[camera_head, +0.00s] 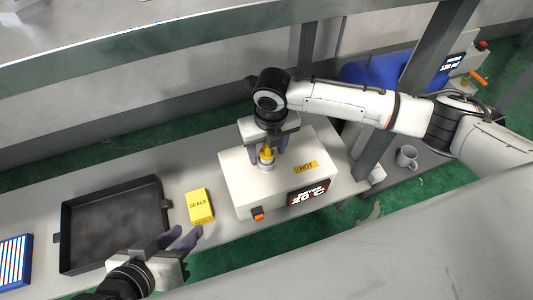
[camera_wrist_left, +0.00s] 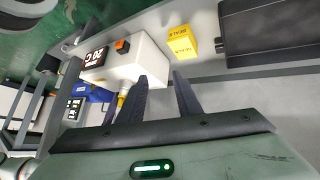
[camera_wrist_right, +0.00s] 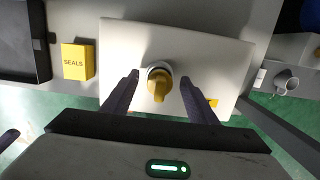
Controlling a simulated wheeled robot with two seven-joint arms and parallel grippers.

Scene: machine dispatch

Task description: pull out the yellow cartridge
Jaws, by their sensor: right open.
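The yellow cartridge (camera_head: 267,153) sits upright in a round socket on top of the white machine (camera_head: 238,186). In the right wrist view the cartridge (camera_wrist_right: 158,84) lies between the two fingers, with a gap on each side. My right gripper (camera_head: 267,150) is open above the machine, around the cartridge and not visibly touching it. My left gripper (camera_head: 180,240) is open and empty near the front edge of the table, left of the machine. The machine carries a HOT label (camera_head: 306,167), a display reading 20 C (camera_head: 308,192) and an orange button (camera_head: 258,214).
A yellow SEALS box (camera_head: 200,206) stands between the machine and a black tray (camera_head: 66,226). A blue striped item (camera_head: 14,262) lies at far left. A grey post (camera_head: 376,150) rises right of the machine; a mug (camera_head: 406,157) stands beyond it.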

